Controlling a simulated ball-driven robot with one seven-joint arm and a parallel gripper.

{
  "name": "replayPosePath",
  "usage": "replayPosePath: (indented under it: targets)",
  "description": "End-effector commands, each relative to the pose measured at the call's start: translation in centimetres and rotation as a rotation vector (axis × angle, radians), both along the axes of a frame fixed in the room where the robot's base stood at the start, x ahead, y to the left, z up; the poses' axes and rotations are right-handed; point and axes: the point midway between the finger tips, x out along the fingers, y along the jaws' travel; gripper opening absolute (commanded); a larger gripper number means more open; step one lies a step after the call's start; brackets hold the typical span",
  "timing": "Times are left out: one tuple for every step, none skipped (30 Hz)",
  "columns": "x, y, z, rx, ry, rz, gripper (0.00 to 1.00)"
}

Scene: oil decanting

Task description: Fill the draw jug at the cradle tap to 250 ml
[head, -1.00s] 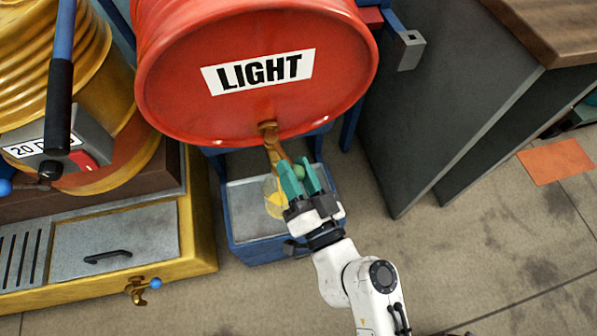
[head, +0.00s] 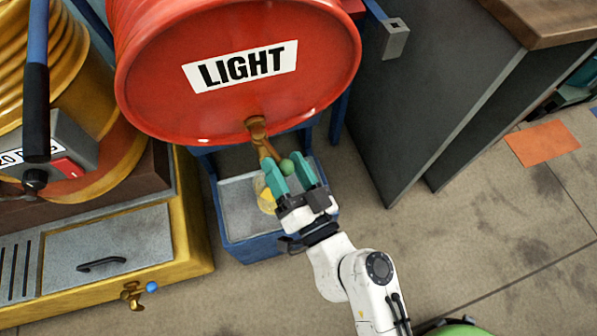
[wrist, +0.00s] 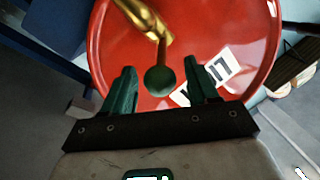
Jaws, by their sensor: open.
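The red drum marked LIGHT (head: 235,75) lies on its side in a blue cradle. Its brass tap (head: 257,130) sticks out low on the front face, with a green ball knob (head: 287,166) on its lever. My gripper (head: 290,173) is open, its two teal fingers on either side of the knob; the wrist view also shows the knob (wrist: 160,80) between the fingers, with space on both sides. Below the tap, a yellowish, clear vessel, likely the draw jug (head: 266,195), stands in the blue tray (head: 245,215). It is partly hidden by my gripper, and its level cannot be read.
A yellow drum stands at left on a yellow-framed base (head: 110,250) with its own small brass tap (head: 131,293). A grey cabinet (head: 440,90) with a wooden top stands at right. Clear floor (head: 480,230) lies at lower right, with an orange patch (head: 541,143).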

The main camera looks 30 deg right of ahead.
Motion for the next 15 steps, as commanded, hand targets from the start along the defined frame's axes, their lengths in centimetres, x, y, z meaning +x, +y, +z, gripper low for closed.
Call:
replayPosePath:
  targets:
    - [-0.5, 0.1, -0.5, 0.003, 0.002, 0.001, 0.59]
    - [-0.8, 0.2, -0.6, 0.003, 0.002, 0.001, 0.59]
    - [-1.4, 0.2, -0.8, 0.003, 0.003, 0.0, 0.59]
    - [-1.8, 0.2, -0.9, 0.002, 0.003, -0.001, 0.59]
    - [-2.3, 0.2, -1.1, 0.001, 0.004, -0.001, 0.59]
    - [-3.0, 0.3, -1.2, 0.002, 0.003, 0.0, 0.59]
    - [-3.5, 0.3, -1.4, 0.004, 0.004, 0.0, 0.59]
    - [-4.1, 0.3, -1.5, 0.003, 0.004, -0.001, 0.59]
    - [-4.8, 0.4, -1.6, 0.002, 0.005, 0.0, 0.59]
    - [-5.3, 0.4, -1.6, 0.002, 0.003, 0.0, 0.59]
    - [-5.8, 0.4, -1.7, 0.002, 0.006, -0.002, 0.59]
    - [-6.4, 0.5, -1.8, 0.004, 0.004, -0.001, 0.59]
    - [-6.8, 0.5, -1.8, 0.003, 0.004, -0.001, 0.59]
    - [-7.3, 0.5, -1.9, 0.002, 0.005, -0.002, 0.59]
    - [-7.8, 0.5, -1.9, 0.001, 0.003, -0.001, 0.59]
